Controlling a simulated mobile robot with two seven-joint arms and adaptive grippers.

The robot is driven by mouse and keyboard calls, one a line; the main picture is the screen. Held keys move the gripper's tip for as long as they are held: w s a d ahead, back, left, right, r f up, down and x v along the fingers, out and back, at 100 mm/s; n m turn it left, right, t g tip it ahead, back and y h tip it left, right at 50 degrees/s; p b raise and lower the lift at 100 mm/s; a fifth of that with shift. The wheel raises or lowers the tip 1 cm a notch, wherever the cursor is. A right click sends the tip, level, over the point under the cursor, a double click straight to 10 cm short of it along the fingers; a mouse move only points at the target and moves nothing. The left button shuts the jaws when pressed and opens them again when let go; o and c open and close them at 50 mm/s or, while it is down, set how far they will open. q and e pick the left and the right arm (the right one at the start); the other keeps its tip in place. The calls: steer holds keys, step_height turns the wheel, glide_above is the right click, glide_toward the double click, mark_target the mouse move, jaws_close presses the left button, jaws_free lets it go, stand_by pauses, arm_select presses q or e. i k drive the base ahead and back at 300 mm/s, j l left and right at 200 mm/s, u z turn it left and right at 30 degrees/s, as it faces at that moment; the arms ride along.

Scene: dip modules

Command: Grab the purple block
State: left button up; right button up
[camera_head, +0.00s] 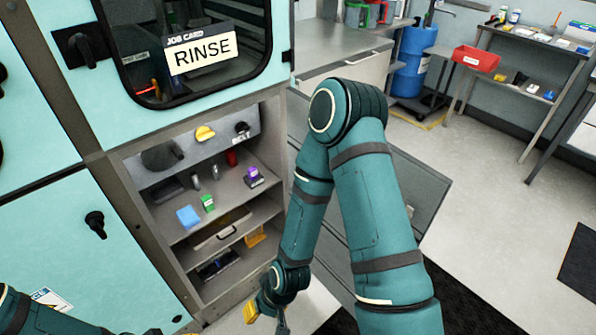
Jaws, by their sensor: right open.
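The purple block (253,176) stands on the upper shelf of the open cabinet, toward its right side, with a dark part under or against it. My right arm reaches down in front of the cabinet's right side. My right gripper (267,312) is at the bottom edge, below and in front of the shelf, well apart from the block. It is open, partly cut off by the frame, with a yellow part on its left. My left arm enters at the bottom left; its gripper does not show clearly.
On the same shelf (228,190) are a blue block (188,216), a green block (207,203), a red item (231,158) and grey cylinders. A "RINSE" card (203,50) hangs above.

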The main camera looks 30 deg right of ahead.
mark_target(252, 173)
steer(key=i+j+z, duration=0.1)
steer(key=z, duration=0.35)
steer(key=j+z, duration=0.2)
steer(key=z, duration=0.25)
steer(key=i+j+z, duration=0.1)
steer(key=z, duration=0.35)
steer(key=i+j+z, duration=0.55)
steer(key=k+l, duration=0.05)
steer(key=l, duration=0.05)
